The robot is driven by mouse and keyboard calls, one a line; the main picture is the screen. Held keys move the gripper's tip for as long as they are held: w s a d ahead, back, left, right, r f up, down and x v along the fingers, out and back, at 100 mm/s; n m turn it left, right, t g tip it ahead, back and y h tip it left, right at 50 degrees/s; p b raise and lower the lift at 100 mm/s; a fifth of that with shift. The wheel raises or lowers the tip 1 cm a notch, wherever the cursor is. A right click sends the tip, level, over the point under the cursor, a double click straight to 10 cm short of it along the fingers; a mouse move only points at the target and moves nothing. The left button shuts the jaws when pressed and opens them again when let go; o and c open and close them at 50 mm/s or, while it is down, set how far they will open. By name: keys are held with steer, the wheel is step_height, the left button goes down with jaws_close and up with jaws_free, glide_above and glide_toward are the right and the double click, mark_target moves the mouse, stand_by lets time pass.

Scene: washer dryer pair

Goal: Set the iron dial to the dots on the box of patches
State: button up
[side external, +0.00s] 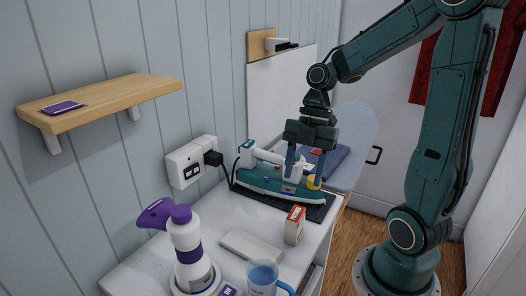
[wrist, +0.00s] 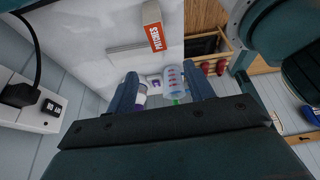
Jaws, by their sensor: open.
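The iron (side external: 262,183), teal and white, sits on a dark mat (side external: 318,212) at the back of the white counter. My gripper (side external: 304,174) points down at the iron's right part, with its fingers apart. A small yellow part (side external: 314,183) shows beside the right finger; I cannot tell whether it is the dial. Any dial marks are too small to read or hidden. The box of patches (side external: 294,226), white and orange-red, stands upright in front of the iron. In the wrist view the box (wrist: 155,32) shows its lettering, but I see no dots. My open fingers (wrist: 163,88) show there without the iron.
A white spray bottle with purple trim (side external: 187,245), a blue cup (side external: 263,279) and a pale flat block (side external: 251,245) stand nearer on the counter. A wall socket (side external: 192,162) holds a black plug and cord by the iron. A wooden shelf (side external: 105,99) juts out at left.

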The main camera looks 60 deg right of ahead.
mark_target(293, 218)
steer(key=shift+f, duration=0.1)
steer(key=shift+x, duration=4.25)
steer(key=shift+f, duration=0.1)
steer(key=shift+x, duration=2.5)
steer(key=shift+w, duration=0.2)
steer(key=shift+c, duration=0.4)
steer(key=c, duration=1)
